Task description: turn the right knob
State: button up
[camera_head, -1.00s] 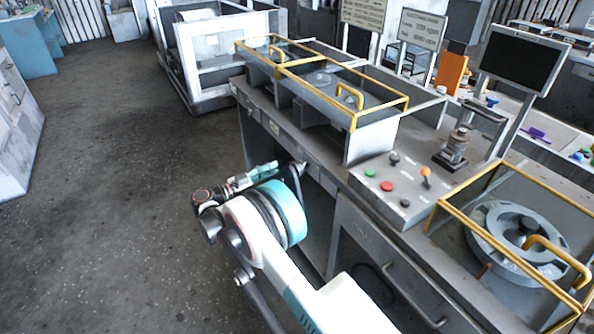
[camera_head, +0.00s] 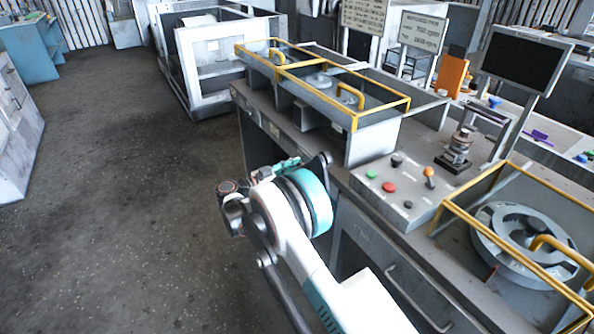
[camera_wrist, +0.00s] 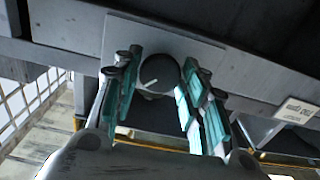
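In the wrist view a round dark knob (camera_wrist: 160,73) with a white pointer line sits on a flat grey plate (camera_wrist: 125,38) fixed to a metal front. The pointer line slants down to the left. My gripper (camera_wrist: 162,66) has its teal-padded fingers on the left and right of the knob. The fingers stand apart; whether a pad touches the knob cannot be told. In the head view my arm reaches to the bench front, and the knob is not visible there.
The workbench carries a control box (camera_head: 393,213) with coloured buttons. A yellow-framed guard (camera_head: 470,205) surrounds a round housing (camera_head: 495,232) at right. Another yellow-framed case (camera_head: 352,122) stands behind. A white label (camera_wrist: 297,110) is right of the knob. Open floor (camera_head: 120,220) lies left.

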jog(key=c, duration=0.4)
jog(key=shift+o, duration=0.2)
jog(key=shift+n, duration=0.3)
jog(key=shift+n, duration=3.6)
jog(key=o, duration=1.1)
jog(key=shift+c, duration=0.2)
